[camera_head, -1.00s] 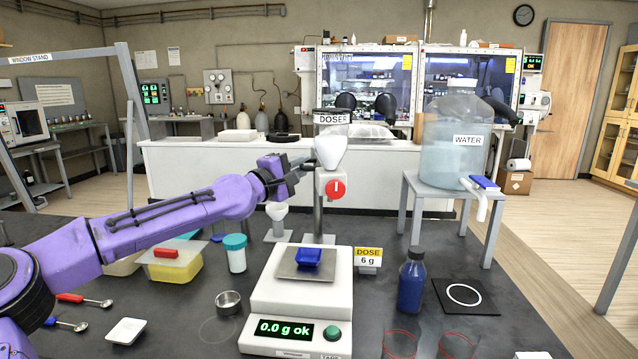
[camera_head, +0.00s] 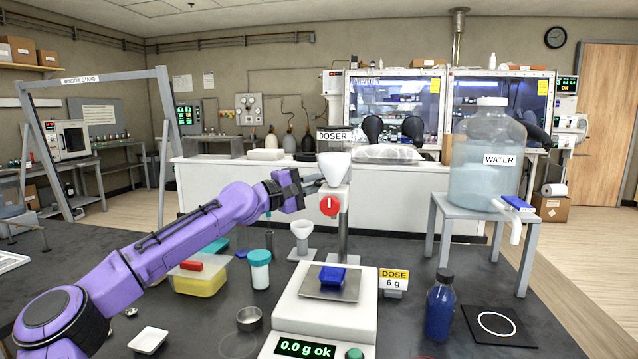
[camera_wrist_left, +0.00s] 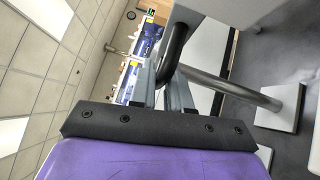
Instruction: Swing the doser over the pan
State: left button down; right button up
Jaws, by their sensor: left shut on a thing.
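The doser (camera_head: 335,168) is a white cone under a DOSER label, with a red-marked nozzle (camera_head: 329,205), carried on a grey post (camera_head: 344,232) behind the scale. My left gripper (camera_head: 312,184) is at the doser's left side, shut on its handle; the left wrist view shows a dark curved bar (camera_wrist_left: 173,48) at the fingers (camera_wrist_left: 165,92). The pan (camera_head: 318,291) is a grey plate on the white scale (camera_head: 300,318), which reads 0.0 g ok; a blue boat (camera_head: 332,275) lies on it. The nozzle lines up above the pan in the picture; depth is uncertain. My right gripper is out of view.
A white funnel (camera_head: 302,230) on a stand, a teal-capped jar (camera_head: 260,272) and a yellow tub (camera_head: 200,281) are left of the scale. A DOSE 6 g sign (camera_head: 394,278), blue bottle (camera_head: 440,310) and water jug stand (camera_head: 480,216) are right.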

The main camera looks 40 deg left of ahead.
pick_arm(q)
jog(key=c, duration=1.2)
grip_release()
jog(key=shift+r, duration=0.1)
jog(key=v, duration=1)
jog(key=shift+s, duration=0.25)
jog(key=shift+s+a, duration=0.1)
jog(key=shift+a, duration=0.1)
